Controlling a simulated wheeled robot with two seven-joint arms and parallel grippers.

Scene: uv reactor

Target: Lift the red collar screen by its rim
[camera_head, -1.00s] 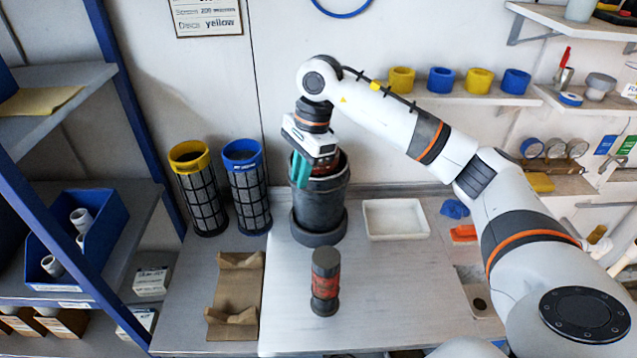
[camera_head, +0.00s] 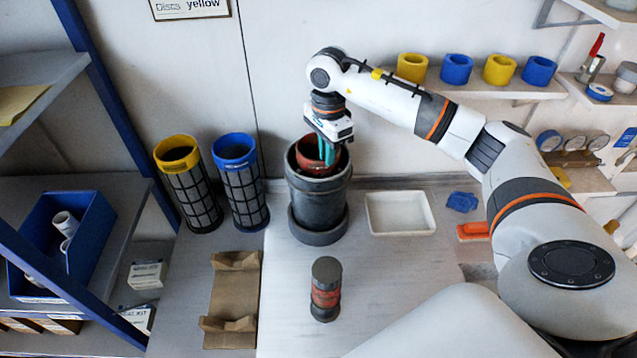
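The red collar screen (camera_head: 312,168) sits inside the dark grey cylindrical housing (camera_head: 318,205). Only its red rim shows at the housing's open top; the rest is hidden by the housing wall. My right gripper (camera_head: 328,158) points down over the housing mouth. Its teal fingers are at the red rim, toward the right of the opening. The fingers overlap in this view, so I cannot tell whether they grip the rim or only stand beside it. My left gripper is not in view.
A yellow-collared screen (camera_head: 187,185) and a blue-collared screen (camera_head: 241,185) stand left of the housing. A white tray (camera_head: 400,214) lies to its right. A dark cylinder with a red band (camera_head: 325,290) stands in front. A brown cradle (camera_head: 233,300) lies front left.

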